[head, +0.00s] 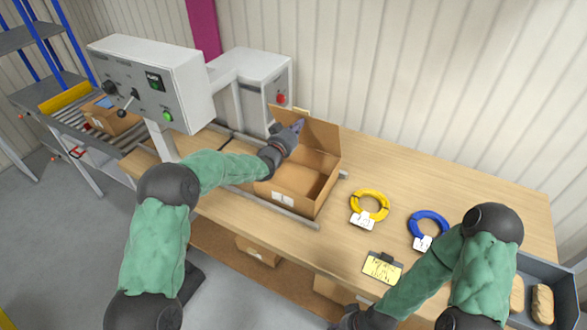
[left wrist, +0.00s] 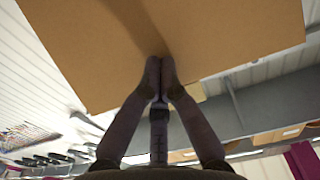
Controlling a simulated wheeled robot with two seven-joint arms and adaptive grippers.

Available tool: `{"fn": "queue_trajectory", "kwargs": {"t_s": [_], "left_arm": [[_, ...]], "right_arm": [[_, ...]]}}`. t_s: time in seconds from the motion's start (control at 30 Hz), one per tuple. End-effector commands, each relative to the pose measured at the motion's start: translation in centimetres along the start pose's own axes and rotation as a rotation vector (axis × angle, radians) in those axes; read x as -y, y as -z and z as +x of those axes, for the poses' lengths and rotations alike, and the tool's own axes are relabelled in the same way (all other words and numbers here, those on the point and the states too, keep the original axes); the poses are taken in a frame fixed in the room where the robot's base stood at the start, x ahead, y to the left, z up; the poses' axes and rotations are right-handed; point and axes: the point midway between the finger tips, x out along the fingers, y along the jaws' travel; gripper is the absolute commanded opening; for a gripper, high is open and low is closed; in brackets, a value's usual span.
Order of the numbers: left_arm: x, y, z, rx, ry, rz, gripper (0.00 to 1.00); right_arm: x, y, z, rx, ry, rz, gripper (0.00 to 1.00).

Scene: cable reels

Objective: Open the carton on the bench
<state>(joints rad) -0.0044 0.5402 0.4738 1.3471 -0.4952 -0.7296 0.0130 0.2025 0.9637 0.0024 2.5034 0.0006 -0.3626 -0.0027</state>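The brown cardboard carton (head: 290,199) stands on the bench with its top open, and I see into its inside. A flap (head: 321,134) stands up at its far side, and another flap piece shows beside my left gripper. My left gripper (head: 297,127) is at the carton's far left, up against a flap. In the left wrist view the left fingertips (left wrist: 160,68) are together, in front of a broad cardboard face (left wrist: 200,35); they do not pinch its edge. My right gripper (head: 352,320) is low at the bottom edge, partly cut off, its fingers unclear.
A yellow cable reel (head: 383,203) and a blue cable reel (head: 443,222), both tagged, lie right of the carton. A grey control box (head: 150,75) stands left. A grey bin (head: 565,285) is at right.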

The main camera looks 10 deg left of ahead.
Motion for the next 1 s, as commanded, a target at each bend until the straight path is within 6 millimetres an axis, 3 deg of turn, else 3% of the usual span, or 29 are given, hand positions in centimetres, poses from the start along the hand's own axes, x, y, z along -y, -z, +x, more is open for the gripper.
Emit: {"fn": "queue_trajectory", "kwargs": {"t_s": [1.0], "left_arm": [[0.0,2.0,7.5,-0.001,0.0,0.0,0.0]], "right_arm": [[-0.5,0.1,1.5,0.0,0.0,0.0,0.4]]}}
